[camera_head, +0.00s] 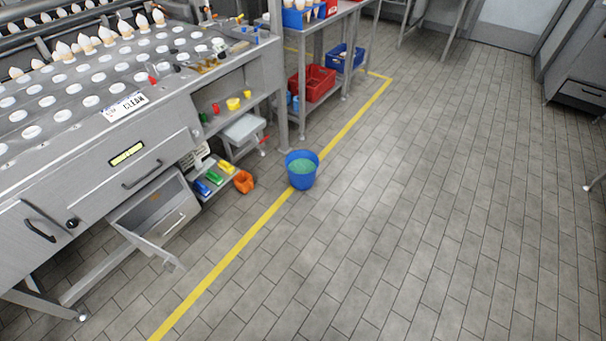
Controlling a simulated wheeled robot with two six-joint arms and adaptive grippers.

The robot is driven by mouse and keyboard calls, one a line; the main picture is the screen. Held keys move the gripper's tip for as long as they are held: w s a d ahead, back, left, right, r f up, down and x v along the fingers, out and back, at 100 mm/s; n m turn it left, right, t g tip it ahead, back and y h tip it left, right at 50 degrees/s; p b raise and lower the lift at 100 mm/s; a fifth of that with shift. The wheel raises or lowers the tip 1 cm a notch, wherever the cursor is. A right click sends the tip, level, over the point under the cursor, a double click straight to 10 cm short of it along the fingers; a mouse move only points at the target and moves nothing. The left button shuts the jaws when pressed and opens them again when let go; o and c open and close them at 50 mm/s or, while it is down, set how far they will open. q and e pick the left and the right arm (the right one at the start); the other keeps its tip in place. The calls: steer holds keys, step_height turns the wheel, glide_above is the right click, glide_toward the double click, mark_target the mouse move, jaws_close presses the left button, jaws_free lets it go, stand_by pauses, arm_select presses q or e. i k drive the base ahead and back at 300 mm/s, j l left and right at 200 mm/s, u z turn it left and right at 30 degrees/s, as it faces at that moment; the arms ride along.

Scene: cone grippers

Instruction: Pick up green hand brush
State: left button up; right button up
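A small green object that looks like the green hand brush (214,177) lies on a low shelf (208,197) under the machine. It sits between a similar blue brush (201,187) at its lower left and a yellow one (226,167) at its upper right. At this size I cannot make out its bristles or handle clearly. Neither of my grippers is in view.
An orange item (244,182) is at the shelf's right end. A blue bucket (301,169) with green contents stands on the yellow floor line (234,249). An open drawer (157,219) juts out left of the shelf. The tiled floor (400,240) at right is clear.

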mark_target(218, 179)
steer(key=i+j, duration=0.25)
steer(key=i, duration=0.3)
steer(key=i+j+u, duration=0.1)
steer(key=i+j, duration=0.15)
steer(key=i, duration=0.3)
steer(key=i+j, duration=0.2)
steer(key=i, duration=0.35)
steer(key=i+j, duration=0.2)
steer(key=i, duration=0.35)
steer(key=j+u, duration=0.05)
